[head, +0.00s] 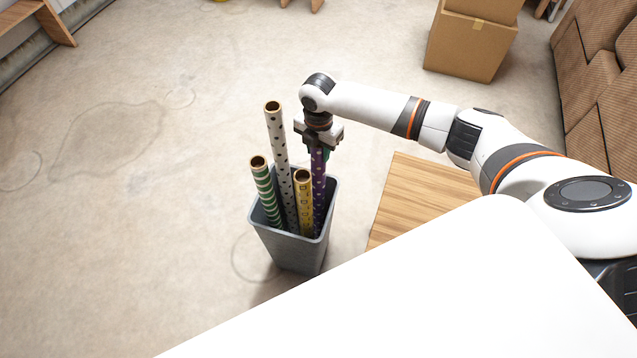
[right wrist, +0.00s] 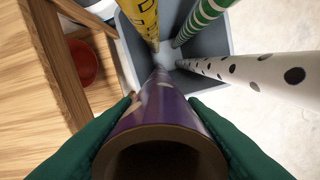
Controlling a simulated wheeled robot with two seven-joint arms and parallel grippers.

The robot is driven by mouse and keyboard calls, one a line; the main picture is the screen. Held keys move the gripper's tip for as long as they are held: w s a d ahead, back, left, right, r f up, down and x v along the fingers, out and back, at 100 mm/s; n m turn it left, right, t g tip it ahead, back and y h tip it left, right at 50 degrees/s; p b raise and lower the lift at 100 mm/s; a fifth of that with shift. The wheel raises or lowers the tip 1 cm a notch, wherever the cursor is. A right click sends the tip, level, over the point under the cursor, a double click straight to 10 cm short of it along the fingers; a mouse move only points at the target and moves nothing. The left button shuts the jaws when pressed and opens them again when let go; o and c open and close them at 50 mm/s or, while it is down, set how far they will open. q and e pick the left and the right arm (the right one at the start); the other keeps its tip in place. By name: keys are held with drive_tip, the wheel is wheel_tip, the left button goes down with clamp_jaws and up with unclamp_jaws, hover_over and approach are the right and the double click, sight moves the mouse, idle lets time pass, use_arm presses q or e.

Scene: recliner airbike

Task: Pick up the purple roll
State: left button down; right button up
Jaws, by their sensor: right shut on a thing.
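The purple roll (head: 318,188) stands in a grey bin (head: 290,249) at the bin's right side. My right gripper (head: 318,148) is shut on the upper end of the purple roll. In the right wrist view, the purple roll (right wrist: 160,115) lies between the two green fingers of my right gripper (right wrist: 165,125), its open end toward the camera. Its lower part is still inside the bin (right wrist: 212,48). My left gripper is not in view.
The bin also holds a white dotted roll (head: 279,145), a green striped roll (head: 265,190) and a yellow roll (head: 302,200). A wooden surface (head: 425,195) is right of the bin. Cardboard boxes (head: 466,45) and a brown sofa (head: 600,100) stand farther back. Floor left of the bin is clear.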

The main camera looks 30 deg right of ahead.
clamp_jaws()
drive_tip(key=shift+r, duration=0.1)
